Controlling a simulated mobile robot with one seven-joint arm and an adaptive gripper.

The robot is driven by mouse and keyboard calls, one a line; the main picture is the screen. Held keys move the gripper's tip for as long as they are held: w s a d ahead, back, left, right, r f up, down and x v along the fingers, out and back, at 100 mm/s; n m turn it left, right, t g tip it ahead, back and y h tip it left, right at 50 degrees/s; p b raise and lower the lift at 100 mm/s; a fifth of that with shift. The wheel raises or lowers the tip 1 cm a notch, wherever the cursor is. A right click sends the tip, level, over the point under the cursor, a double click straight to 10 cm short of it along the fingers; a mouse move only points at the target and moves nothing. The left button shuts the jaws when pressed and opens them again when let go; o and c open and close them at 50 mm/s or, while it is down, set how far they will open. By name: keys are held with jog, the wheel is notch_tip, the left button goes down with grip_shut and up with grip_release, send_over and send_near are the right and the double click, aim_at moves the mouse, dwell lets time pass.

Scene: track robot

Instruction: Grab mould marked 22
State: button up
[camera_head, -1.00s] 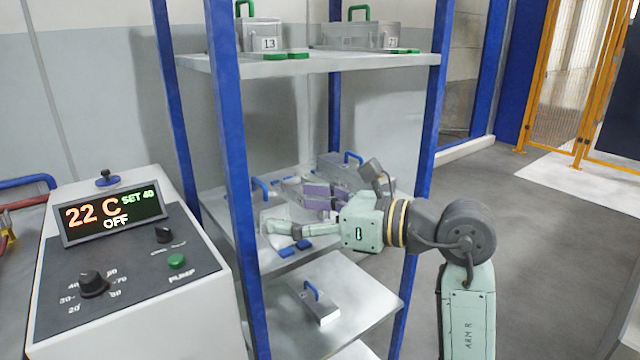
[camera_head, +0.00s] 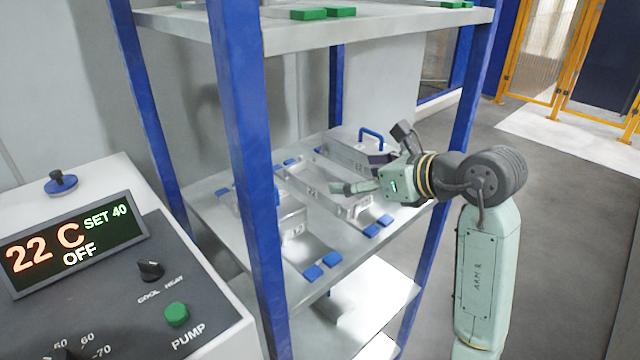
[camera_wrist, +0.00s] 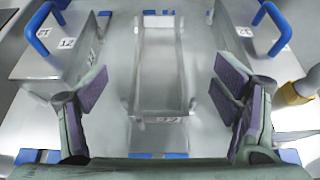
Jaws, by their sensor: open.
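The mould marked 22 (camera_head: 311,191) is a long grey open-topped trough with no handle visible, on the middle shelf between two blue-handled moulds. It also shows in the wrist view (camera_wrist: 159,75), centred between my fingers, with a blurred label on its near end. My gripper (camera_head: 364,175) is open and empty, over the near part of this mould in the head view. In the wrist view my gripper (camera_wrist: 161,92) has its purple-padded fingers spread wide on either side of the trough. A gap shows on both sides. Its height above the mould is hard to tell.
A left mould (camera_wrist: 48,62) and a right mould (camera_wrist: 255,45), both with blue handles, stand close beside the fingers. Blue pads (camera_head: 378,226) mark the shelf's front edge. A blue rack post (camera_head: 245,150) and a control box (camera_head: 160,270) stand to the left.

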aim_at(329, 193)
jog(key=x, duration=0.3)
jog(key=shift+w+a+f+p, duration=0.2)
jog(key=shift+a+f+p, duration=0.1)
jog(key=shift+p, duration=0.1)
jog(key=p+x, duration=0.1)
jog(key=x, duration=0.4)
jog(key=shift+s+d+f+p, duration=0.15)
jog(key=shift+f+p, duration=0.15)
jog(key=shift+p, duration=0.1)
jog(key=shift+c, duration=0.3)
jog(key=shift+r, duration=0.1)
grip_shut()
